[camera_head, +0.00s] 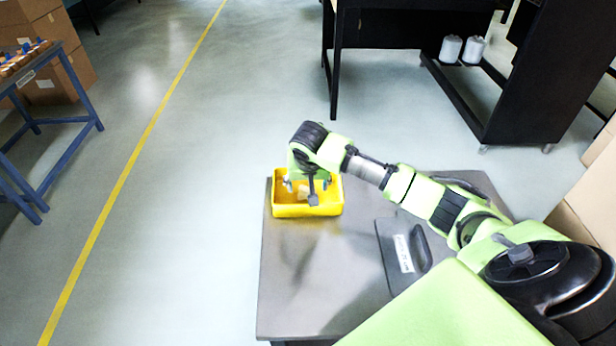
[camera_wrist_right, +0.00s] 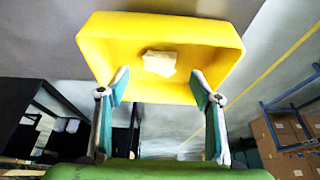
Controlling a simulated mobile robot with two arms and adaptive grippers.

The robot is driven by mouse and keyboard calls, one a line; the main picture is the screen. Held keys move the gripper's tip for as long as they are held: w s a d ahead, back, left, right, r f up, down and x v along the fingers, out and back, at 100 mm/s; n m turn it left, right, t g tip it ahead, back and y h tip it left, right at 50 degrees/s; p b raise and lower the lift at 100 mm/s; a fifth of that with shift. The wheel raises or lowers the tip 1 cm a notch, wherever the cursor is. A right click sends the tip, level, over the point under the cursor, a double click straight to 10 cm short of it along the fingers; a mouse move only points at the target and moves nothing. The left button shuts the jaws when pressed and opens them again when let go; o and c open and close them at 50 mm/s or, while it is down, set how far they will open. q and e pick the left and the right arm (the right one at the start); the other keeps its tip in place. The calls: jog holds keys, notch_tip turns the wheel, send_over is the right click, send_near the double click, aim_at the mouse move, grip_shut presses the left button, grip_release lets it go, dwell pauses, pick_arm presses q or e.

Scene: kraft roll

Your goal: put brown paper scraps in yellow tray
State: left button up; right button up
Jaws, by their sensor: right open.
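The yellow tray (camera_head: 292,211) stands at the far left corner of a grey table. A pale tan paper scrap (camera_head: 303,191) lies inside it; in the right wrist view the scrap (camera_wrist_right: 159,63) looks crumpled and lies on the floor of the tray (camera_wrist_right: 105,50). My right gripper (camera_head: 301,192) hangs over the tray, pointing down. In the right wrist view its two fingers (camera_wrist_right: 159,86) are spread wide with nothing between them, apart from the scrap. No other scrap shows clearly. My left gripper is not in view.
A dark flat object with a handle and white label (camera_head: 404,254) lies on the grey table (camera_head: 300,290), right of the tray. The table's front left is bare. A blue-legged bench (camera_head: 45,85), cardboard boxes (camera_head: 70,78) and a black rack (camera_head: 550,95) with two white rolls stand apart.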

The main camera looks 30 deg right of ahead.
jog(key=v, duration=0.7)
jog(key=shift+r, duration=0.2)
